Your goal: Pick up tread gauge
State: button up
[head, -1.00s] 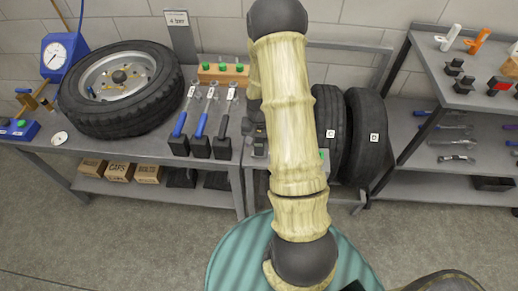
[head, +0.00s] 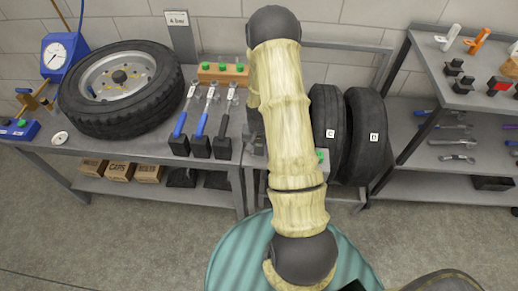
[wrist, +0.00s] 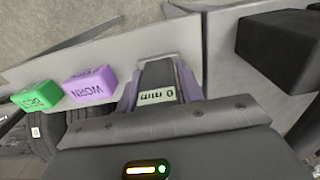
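In the wrist view a purple "WORN" block (wrist: 90,84) and a green block (wrist: 36,95) stand left of the gauge, and a black block (wrist: 280,48) stands right. The head view shows upright tyres C (head: 327,110) and D (head: 368,150), plus several blue- and black-handled tools (head: 201,122) left of my arm.

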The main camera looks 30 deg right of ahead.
jog(key=c, duration=0.5)
notch_tip(320, 180, up, 10)
dwell(0.4)
dwell(0.3)
